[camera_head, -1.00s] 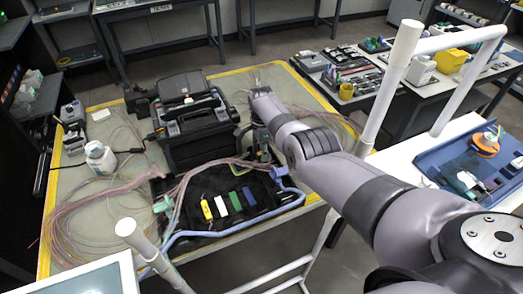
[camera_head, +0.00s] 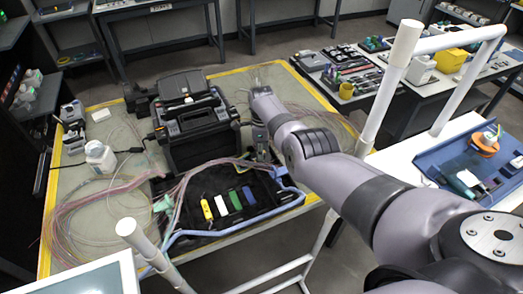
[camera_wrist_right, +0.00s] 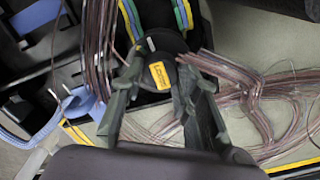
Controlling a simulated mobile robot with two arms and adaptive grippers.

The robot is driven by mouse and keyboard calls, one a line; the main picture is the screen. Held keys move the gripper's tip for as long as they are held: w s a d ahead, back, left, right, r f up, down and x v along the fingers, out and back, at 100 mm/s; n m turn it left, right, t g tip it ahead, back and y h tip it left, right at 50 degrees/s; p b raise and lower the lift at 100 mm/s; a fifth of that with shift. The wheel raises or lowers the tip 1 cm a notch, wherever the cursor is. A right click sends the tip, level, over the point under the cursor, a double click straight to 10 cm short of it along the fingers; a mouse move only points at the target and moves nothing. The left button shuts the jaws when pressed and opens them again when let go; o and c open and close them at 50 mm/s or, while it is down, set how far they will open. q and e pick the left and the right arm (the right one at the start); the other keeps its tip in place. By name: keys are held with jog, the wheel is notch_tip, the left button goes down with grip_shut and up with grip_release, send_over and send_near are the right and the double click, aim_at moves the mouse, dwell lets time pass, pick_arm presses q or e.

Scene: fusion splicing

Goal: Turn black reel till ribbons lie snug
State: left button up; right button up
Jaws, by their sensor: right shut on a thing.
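The black reel (camera_wrist_right: 172,42), round with a yellow label, shows in the right wrist view on the black work mat. My right gripper (camera_wrist_right: 160,64) has its two fingers on either side of the reel and is shut on it. Pinkish-brown ribbons (camera_wrist_right: 97,45) run down on the reel's left, and more ribbons (camera_wrist_right: 212,68) leave it on the right and spread into loose loops. In the head view my right gripper (camera_head: 262,145) is at the mat's far right, and I cannot make out the reel there. My left gripper is not in view.
A black splicing machine (camera_head: 200,130) stands just left of my right gripper. Yellow, white, green and blue pieces (camera_head: 221,205) lie on the black mat (camera_head: 262,212). A white bottle (camera_head: 99,155) stands at the left.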

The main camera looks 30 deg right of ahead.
jog(key=o, duration=1.2)
jog(key=shift+c, duration=0.2)
